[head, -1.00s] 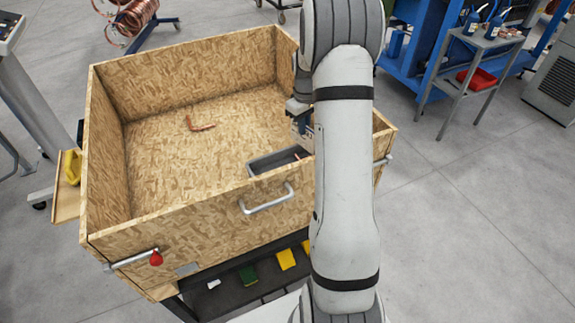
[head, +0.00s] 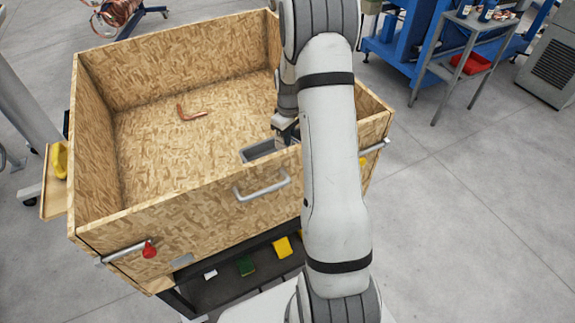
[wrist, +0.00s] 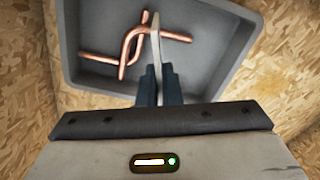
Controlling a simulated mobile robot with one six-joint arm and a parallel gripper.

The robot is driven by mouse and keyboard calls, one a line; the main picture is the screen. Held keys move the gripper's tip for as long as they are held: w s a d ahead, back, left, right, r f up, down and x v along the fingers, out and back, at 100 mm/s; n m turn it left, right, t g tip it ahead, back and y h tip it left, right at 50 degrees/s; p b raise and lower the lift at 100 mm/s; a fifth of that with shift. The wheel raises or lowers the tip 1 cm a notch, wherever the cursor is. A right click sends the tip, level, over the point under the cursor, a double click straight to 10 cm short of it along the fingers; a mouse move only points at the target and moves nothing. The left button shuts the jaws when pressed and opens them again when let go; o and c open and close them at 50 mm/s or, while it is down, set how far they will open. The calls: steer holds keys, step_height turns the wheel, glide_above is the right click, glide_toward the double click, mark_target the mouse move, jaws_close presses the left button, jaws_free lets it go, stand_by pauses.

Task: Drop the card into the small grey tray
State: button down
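The small grey tray (head: 247,156) sits inside the wooden crate against its near wall. It also shows in the wrist view (wrist: 212,62), with bent copper tubes (wrist: 130,45) lying in it. My gripper (head: 284,128) is over the tray; my arm hides part of the tray's right side. In the wrist view the dark fingers of my gripper (wrist: 160,78) are close together on a thin pale card (wrist: 155,42), seen nearly edge-on. The card reaches over the copper tubes. I cannot tell whether it touches them.
The wooden crate (head: 190,195) has high walls and a handle (head: 262,187) on its near side. One bent copper tube (head: 190,114) lies on the crate floor, which is otherwise mostly clear. A lower shelf (head: 225,290) holds several small items. Blue racks stand at the back right.

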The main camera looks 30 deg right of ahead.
steer(key=c, duration=1.5)
jaws_free()
steer(key=shift+c, duration=0.2)
steer(key=shift+r, duration=0.2)
step_height(320, 180, up, 8)
steer(key=shift+f+b, duration=0.2)
steer(key=shift+b, duration=0.35)
